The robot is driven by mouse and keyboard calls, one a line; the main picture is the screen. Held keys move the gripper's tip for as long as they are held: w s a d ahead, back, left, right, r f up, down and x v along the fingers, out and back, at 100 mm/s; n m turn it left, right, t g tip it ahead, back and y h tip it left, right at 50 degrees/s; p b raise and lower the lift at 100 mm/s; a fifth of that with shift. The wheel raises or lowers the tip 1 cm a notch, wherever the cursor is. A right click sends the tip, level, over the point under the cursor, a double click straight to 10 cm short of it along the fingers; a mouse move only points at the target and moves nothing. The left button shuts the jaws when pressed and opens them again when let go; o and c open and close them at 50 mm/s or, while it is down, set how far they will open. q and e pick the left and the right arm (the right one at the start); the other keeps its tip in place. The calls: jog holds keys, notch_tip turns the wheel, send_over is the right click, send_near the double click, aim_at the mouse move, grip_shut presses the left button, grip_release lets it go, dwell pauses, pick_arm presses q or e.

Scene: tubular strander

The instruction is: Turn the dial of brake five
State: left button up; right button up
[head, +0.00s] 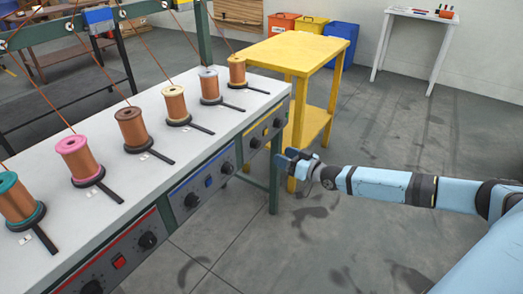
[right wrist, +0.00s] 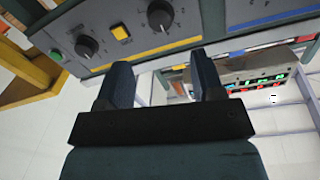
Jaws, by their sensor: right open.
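In the head view, black dials sit in pairs on the front panels of a long white bench (head: 135,100). The yellow-striped panel at the far end carries two dials, a nearer one (head: 254,143) and a farther one (head: 277,122). In the right wrist view these are two black dials, one left (right wrist: 86,46) and one right (right wrist: 160,16), with a yellow button (right wrist: 121,33) between. No brake number is readable. My right gripper (head: 291,158) is open and empty, in front of the bench's far end, apart from the dials. It also shows in the right wrist view (right wrist: 163,82). My left gripper is out of view.
Several wire spools on black bases line the bench top. A green bench leg (head: 275,180) stands close by my right gripper. A yellow table (head: 300,50) stands behind it. Blue-striped (head: 205,183) and red-striped panels run nearer. The floor at right is mostly clear.

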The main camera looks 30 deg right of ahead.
aim_at(259, 145)
jog(key=b+x, duration=0.2)
jog(key=x, duration=0.7)
jog(key=shift+w+f+b, duration=0.1)
jog(key=shift+w+b, duration=0.05)
jog(key=shift+b, duration=0.25)
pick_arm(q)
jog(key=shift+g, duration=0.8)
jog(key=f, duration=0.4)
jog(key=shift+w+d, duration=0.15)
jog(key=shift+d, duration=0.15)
pick_arm(e)
jog(key=c, duration=0.9)
